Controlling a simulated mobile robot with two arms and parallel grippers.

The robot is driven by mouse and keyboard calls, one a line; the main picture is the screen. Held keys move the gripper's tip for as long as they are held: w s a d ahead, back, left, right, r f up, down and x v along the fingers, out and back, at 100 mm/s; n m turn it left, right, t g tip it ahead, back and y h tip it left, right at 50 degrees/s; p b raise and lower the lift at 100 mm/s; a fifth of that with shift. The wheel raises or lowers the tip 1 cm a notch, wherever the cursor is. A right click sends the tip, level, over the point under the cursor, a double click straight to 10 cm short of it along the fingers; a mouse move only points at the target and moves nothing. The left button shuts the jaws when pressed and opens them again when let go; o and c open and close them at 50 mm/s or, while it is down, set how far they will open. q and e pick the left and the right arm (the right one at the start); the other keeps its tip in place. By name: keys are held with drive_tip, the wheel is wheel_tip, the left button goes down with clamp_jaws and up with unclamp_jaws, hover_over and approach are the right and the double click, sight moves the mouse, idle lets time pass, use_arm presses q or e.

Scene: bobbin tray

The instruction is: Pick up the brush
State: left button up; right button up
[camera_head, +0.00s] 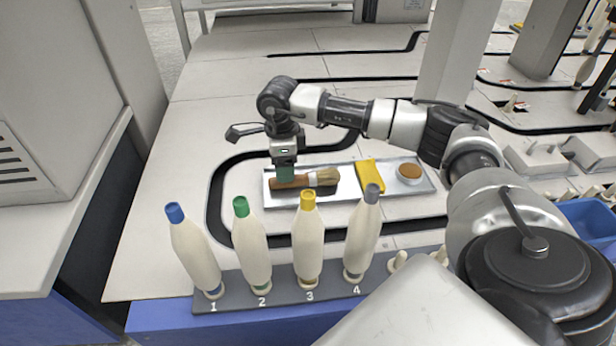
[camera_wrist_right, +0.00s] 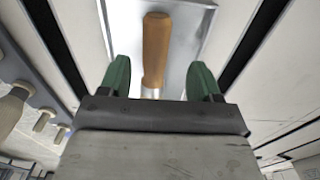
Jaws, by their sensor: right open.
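The brush (camera_head: 325,177) has a wooden handle, a metal ferrule and tan bristles. It lies at the left end of a shallow metal tray (camera_head: 343,193), bristles pointing right. My right gripper (camera_head: 285,173) is over the brush's handle in the head view and hides part of it. In the right wrist view, the brush handle (camera_wrist_right: 156,45) runs between the two green fingertips of the open right gripper (camera_wrist_right: 158,75), with a gap on each side. The bristles are hidden there behind the gripper body. My left gripper is not in view.
The tray also holds a yellow cloth (camera_head: 370,176) and a round dish with orange-brown contents (camera_head: 410,172). Several cream bobbins with coloured tips, such as the yellow-tipped one (camera_head: 308,240), stand upright on a numbered dark rack (camera_head: 235,300) in front of the tray.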

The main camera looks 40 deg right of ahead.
sight(305, 180)
drive_tip(key=f+b, duration=0.2)
drive_tip(key=f, duration=0.1)
drive_tip(key=f+b, duration=0.2)
drive_tip(key=shift+s, duration=0.3)
drive_tip(key=shift+r, duration=0.1)
drive_tip(key=shift+c, duration=0.4)
drive_tip(key=c, duration=0.9)
drive_tip(key=shift+r, duration=0.1)
